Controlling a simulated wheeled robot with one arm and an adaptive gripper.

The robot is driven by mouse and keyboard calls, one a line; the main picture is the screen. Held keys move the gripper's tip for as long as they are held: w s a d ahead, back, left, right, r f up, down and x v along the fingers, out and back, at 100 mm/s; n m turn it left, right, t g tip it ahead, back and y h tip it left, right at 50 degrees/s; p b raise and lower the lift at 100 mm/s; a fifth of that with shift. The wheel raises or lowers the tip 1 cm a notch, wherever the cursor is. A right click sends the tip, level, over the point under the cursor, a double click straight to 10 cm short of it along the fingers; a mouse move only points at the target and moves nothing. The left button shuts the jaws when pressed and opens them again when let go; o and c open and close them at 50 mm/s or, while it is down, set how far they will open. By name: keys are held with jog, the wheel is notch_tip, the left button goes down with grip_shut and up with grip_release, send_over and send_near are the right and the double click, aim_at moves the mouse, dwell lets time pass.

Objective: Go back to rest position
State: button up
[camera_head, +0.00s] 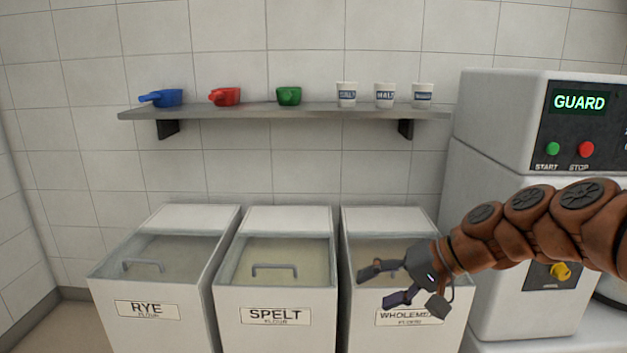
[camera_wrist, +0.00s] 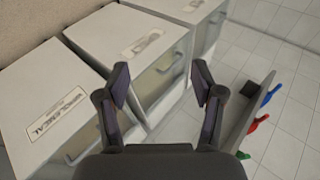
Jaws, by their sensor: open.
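My gripper (camera_head: 380,284) is open, with nothing between its fingers. In the head view it hangs in front of the wholemeal flour bin (camera_head: 357,329), at the end of my brown arm, which reaches in from the right. It covers part of that bin's lid and label. In the wrist view my gripper (camera_wrist: 161,84) shows two dark fingers spread wide apart, with the bins beyond them.
The rye bin (camera_head: 150,335) and spelt bin (camera_head: 275,338) stand to the left, lids closed. Above, a wall shelf (camera_head: 260,112) holds a blue scoop (camera_head: 168,98), red scoop (camera_head: 228,97), green scoop (camera_head: 289,96) and three white cups (camera_head: 384,95). A machine (camera_head: 500,110) stands at right.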

jog(key=s+a+f+n+g+h, duration=0.25)
jog(key=s+f, duration=0.35)
jog(key=s, duration=0.3)
jog(key=s+d+f+g+h, duration=0.2)
jog(key=s+d+f+h, duration=0.15)
jog(key=s, duration=0.65)
jog(key=s+d+f+g+h, duration=0.25)
jog(key=s+d+f, duration=0.2)
jog(key=s, duration=0.55)
notch_tip(320, 180, up, 26)
jog(key=t+p, duration=0.1)
jog(key=p, duration=2.4)
jog(key=shift+d+t+h, duration=0.3)
jog(key=shift+h, duration=0.05)
jog(key=shift+s, duration=0.1)
jog(key=shift+c, duration=0.3)
